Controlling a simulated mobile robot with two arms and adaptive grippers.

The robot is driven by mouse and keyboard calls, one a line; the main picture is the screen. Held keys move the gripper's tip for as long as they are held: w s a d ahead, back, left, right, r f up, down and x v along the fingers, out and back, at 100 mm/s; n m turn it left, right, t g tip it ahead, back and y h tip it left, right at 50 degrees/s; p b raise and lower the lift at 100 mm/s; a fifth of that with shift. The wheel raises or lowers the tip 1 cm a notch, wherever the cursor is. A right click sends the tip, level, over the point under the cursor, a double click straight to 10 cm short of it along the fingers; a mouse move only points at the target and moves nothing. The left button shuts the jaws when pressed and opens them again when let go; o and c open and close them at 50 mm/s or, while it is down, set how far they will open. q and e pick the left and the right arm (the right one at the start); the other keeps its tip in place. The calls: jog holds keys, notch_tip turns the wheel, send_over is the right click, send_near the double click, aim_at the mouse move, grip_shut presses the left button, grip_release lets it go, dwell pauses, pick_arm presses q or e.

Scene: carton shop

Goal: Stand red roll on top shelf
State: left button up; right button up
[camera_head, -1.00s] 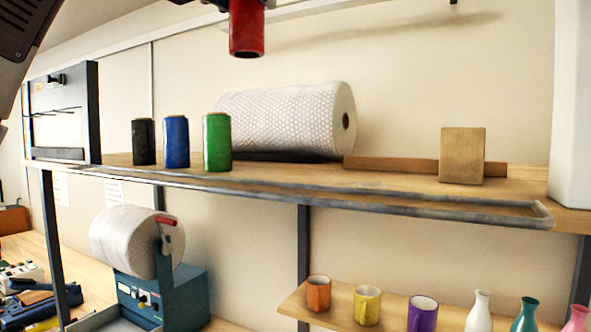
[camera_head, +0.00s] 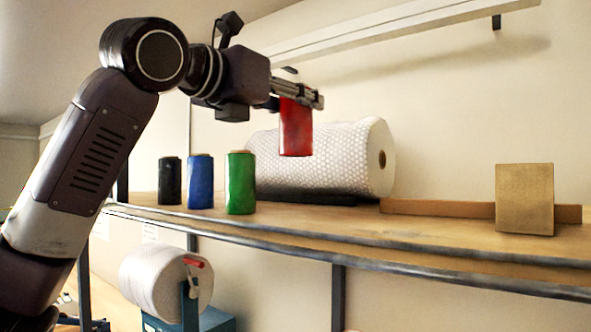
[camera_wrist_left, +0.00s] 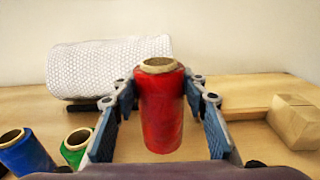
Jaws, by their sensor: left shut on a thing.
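The red roll (camera_head: 296,132) is upright in my left gripper (camera_head: 298,98), held above the top shelf (camera_head: 330,222) and to the right of the green roll in the head view. In the left wrist view the red roll (camera_wrist_left: 161,108) stands between the two fingers (camera_wrist_left: 160,112), its cardboard core facing up. The fingers are shut on it. In the head view its lower end hangs in front of the bubble-wrap roll, clear of the shelf board. My right gripper is not in view.
Black (camera_head: 170,181), blue (camera_head: 200,182) and green (camera_head: 240,183) rolls stand in a row on the shelf. A large bubble-wrap roll (camera_head: 345,160) lies behind. A cardboard box (camera_head: 524,199) stands at the right. The shelf front between green roll and box is clear.

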aim_at(295, 156)
pick_arm(q)
jog(key=f, duration=0.5)
jog(key=shift+s+a+f, duration=0.25)
jog(key=shift+s, duration=0.1)
jog(key=shift+w+f, duration=0.1)
jog(key=shift+f, duration=0.5)
notch_tip(295, 156, down, 3)
jog(key=shift+d+r+p, duration=0.1)
jog(key=shift+d+p, duration=0.05)
jog(key=shift+p, duration=0.35)
jog(key=shift+f, duration=0.35)
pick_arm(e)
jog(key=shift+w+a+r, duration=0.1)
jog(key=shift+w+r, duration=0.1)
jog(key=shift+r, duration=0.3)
pick_arm(q)
jog(key=o, duration=1)
jog(key=shift+o, duration=1.7)
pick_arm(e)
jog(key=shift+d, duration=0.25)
